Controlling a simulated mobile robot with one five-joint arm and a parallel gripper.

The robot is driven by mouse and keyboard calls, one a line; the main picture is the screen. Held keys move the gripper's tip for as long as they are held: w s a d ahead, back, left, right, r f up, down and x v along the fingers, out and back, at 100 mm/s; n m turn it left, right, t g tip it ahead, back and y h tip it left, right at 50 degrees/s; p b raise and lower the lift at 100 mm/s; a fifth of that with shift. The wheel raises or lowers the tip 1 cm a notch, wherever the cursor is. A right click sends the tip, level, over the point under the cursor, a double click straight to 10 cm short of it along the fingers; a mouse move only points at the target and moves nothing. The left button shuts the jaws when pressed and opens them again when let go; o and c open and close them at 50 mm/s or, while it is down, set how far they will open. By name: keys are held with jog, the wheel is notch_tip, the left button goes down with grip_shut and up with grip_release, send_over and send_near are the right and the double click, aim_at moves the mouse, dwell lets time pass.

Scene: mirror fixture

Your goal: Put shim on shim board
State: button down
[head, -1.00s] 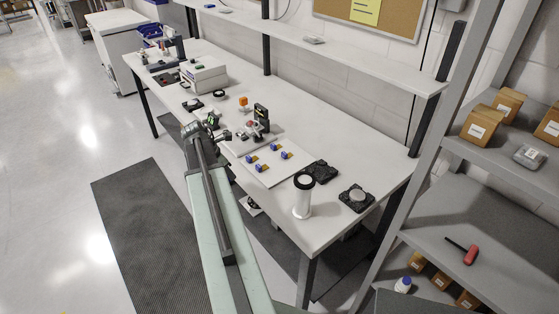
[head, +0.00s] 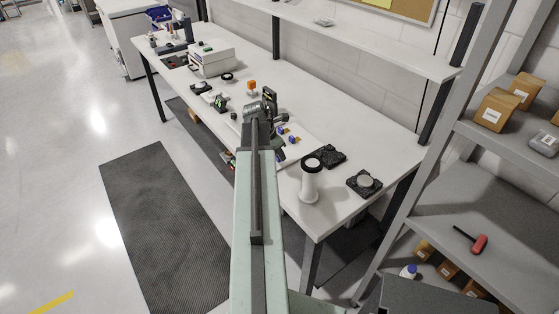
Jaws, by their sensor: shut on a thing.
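The white shim board (head: 308,143) lies on the workbench, with small blue blocks (head: 293,139) and yellow bits on it. My arm covers its left part. My gripper (head: 279,122) is at the far end of the arm, over or beside the board's back left part. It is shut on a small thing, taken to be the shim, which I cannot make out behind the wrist. I cannot tell how high the gripper is above the board.
An orange-topped item (head: 252,86) and a white box (head: 211,60) stand farther back. The bench's back right (head: 355,125) is clear. A grey shelf (head: 430,205) stands at right.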

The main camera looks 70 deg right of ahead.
aim_at(277, 157)
notch_tip(277, 157, down, 4)
jog(key=shift+w+r+b, duration=0.15)
jog(key=shift+r+b, duration=0.05)
jog(key=shift+b, duration=0.8)
jog(key=shift+r, duration=0.3)
jog(key=shift+f, duration=0.25)
jog(key=c, duration=1.4)
grip_release()
jog(key=shift+r, duration=0.1)
